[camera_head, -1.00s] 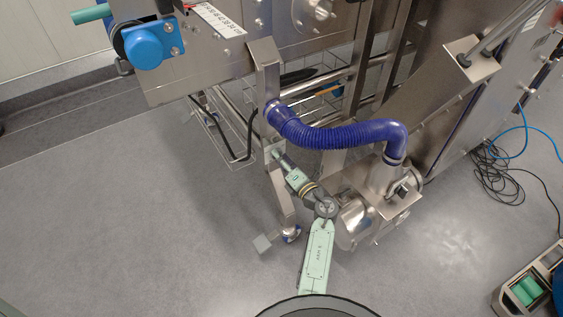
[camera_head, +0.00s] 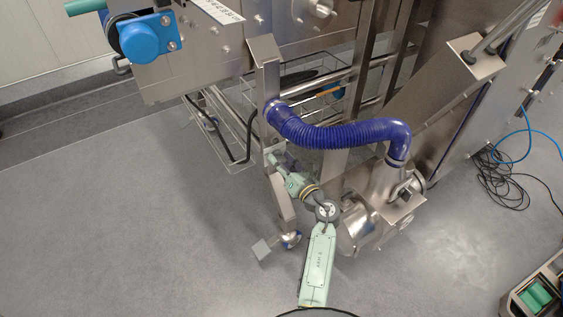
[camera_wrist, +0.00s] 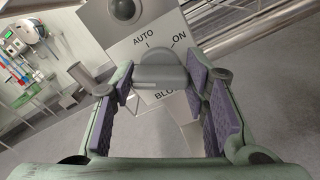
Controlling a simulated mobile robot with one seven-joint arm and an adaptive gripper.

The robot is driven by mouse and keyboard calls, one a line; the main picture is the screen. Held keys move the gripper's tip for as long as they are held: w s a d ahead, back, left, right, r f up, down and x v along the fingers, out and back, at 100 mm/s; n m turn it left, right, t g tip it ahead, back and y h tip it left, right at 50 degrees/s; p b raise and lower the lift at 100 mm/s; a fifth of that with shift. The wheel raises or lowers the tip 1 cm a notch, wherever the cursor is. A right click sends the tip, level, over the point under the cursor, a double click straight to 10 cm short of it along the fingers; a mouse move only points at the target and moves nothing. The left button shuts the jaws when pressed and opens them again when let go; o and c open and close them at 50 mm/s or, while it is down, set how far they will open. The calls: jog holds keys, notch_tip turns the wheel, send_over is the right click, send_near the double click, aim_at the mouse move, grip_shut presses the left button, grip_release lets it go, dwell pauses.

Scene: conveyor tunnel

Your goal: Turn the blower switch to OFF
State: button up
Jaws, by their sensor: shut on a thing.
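The blower switch knob (camera_wrist: 163,72) is a grey paddle on a pale label plate (camera_wrist: 112,38) in the wrist view. The plate reads AUTO at upper left, ON at upper right, and a partly covered word starting "BLO" below. My gripper (camera_wrist: 160,88) has its purple-padded fingers on either side of the knob and is shut on it. Which mark the knob points to is not clear, and any OFF mark is hidden. In the head view, my gripper (camera_head: 280,163) is at the steel frame post, and the switch is too small or covered to make out.
A steel blower (camera_head: 360,222) with a thick blue hose (camera_head: 335,135) stands close to the right of my arm. A frame post (camera_head: 270,85) rises beside the gripper. Loose cables (camera_head: 500,180) lie at right. The floor at left is clear.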

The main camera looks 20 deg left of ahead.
dwell(0.3)
jog(key=o, duration=1.1)
jog(key=shift+o, duration=0.2)
jog(key=v, duration=1.2)
